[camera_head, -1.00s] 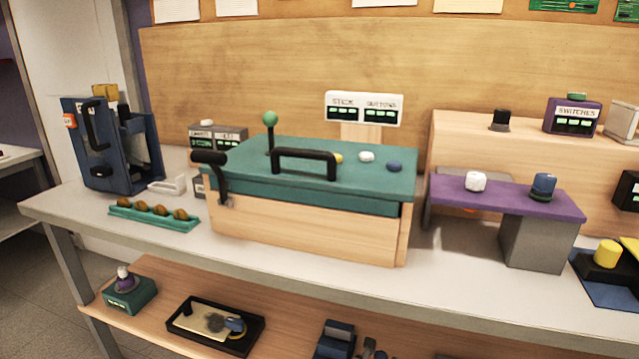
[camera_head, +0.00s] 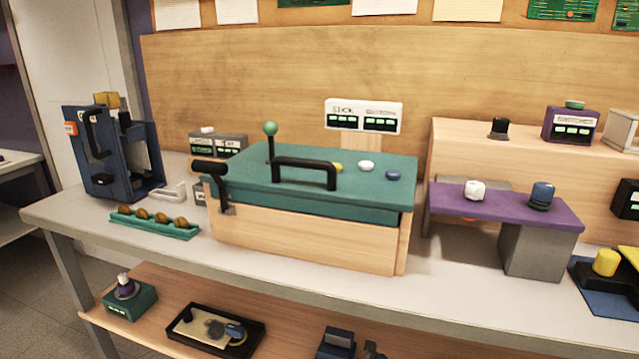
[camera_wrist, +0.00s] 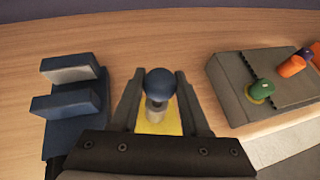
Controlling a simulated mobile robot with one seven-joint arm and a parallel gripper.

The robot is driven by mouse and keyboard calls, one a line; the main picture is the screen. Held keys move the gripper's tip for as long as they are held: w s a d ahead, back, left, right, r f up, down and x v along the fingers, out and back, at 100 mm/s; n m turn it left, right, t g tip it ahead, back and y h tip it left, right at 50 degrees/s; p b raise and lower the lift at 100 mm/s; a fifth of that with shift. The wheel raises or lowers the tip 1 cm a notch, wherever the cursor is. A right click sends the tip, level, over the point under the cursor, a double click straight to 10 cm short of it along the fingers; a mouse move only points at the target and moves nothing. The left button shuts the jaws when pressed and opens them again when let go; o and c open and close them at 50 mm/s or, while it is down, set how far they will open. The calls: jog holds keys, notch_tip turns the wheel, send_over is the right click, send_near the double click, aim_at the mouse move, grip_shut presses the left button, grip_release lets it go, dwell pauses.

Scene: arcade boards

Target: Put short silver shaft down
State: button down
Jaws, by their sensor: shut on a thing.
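In the wrist view, the short silver shaft (camera_wrist: 155,106) with a dark blue ball (camera_wrist: 160,83) on its end sits between the two fingers of my gripper (camera_wrist: 161,96). My gripper is shut on the shaft. The ball hides part of the shaft. A yellow surface (camera_wrist: 158,125) shows behind and below it; I cannot tell whether the shaft touches it. My gripper does not show in the head view.
In the wrist view, a blue stand with two raised blocks (camera_wrist: 66,104) is to the left. A grey box (camera_wrist: 235,95) with a green ball (camera_wrist: 261,88) is to the right. In the head view, a black tray (camera_head: 180,338) lies on the lower shelf.

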aim_at(382, 358)
jog(key=shift+r+p, duration=1.15)
jog(key=shift+r, duration=0.6)
jog(key=shift+s, duration=0.1)
